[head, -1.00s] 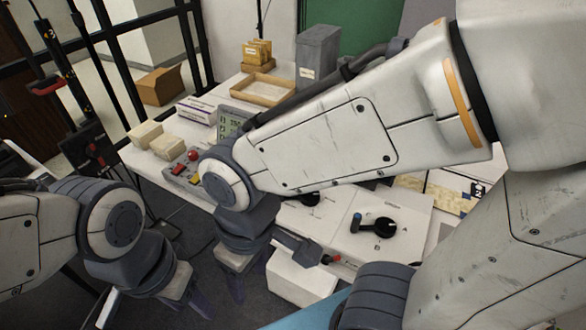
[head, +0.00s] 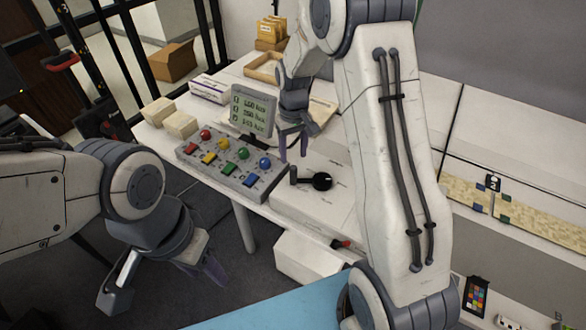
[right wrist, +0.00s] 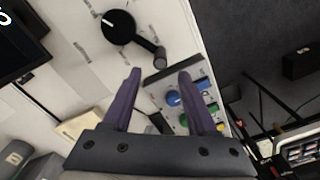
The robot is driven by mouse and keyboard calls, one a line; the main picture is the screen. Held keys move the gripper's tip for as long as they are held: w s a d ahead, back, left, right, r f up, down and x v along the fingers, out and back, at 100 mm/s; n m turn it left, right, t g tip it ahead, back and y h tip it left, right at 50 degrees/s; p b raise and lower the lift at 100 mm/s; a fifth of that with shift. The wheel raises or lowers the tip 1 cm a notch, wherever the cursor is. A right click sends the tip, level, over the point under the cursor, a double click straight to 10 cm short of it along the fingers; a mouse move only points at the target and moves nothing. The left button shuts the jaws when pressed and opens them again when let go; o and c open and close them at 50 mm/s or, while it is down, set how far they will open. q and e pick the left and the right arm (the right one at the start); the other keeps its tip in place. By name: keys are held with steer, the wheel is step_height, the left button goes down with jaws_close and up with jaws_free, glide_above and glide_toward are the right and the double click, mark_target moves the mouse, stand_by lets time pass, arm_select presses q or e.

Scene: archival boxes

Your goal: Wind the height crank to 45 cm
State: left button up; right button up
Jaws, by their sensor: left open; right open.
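A black dial crank (head: 322,181) with a short arm and an upright dark handle (head: 293,175) sits on a white panel on the table. The dial (right wrist: 118,27) and handle (right wrist: 160,60) also show in the right wrist view. Whether this is the height crank I cannot tell. My right gripper (head: 292,157) is open and empty, its fingers pointing down just above the handle. In the right wrist view the handle appears ahead of the gap between the fingertips (right wrist: 160,75), with no clear contact. My left gripper (head: 214,270) is open and low, left of the table.
A button box (head: 235,168) with coloured buttons and a small display (head: 252,110) with three text lines stand left of the crank. A red-tipped part (head: 341,244) sits at the table's front edge above a white box (head: 308,258). My right arm hides the table's middle.

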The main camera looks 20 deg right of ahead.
mark_target(293, 168)
step_height(293, 168, down, 7)
steer(key=shift+f+p, duration=0.2)
steer(key=shift+p, duration=0.1)
jaws_close()
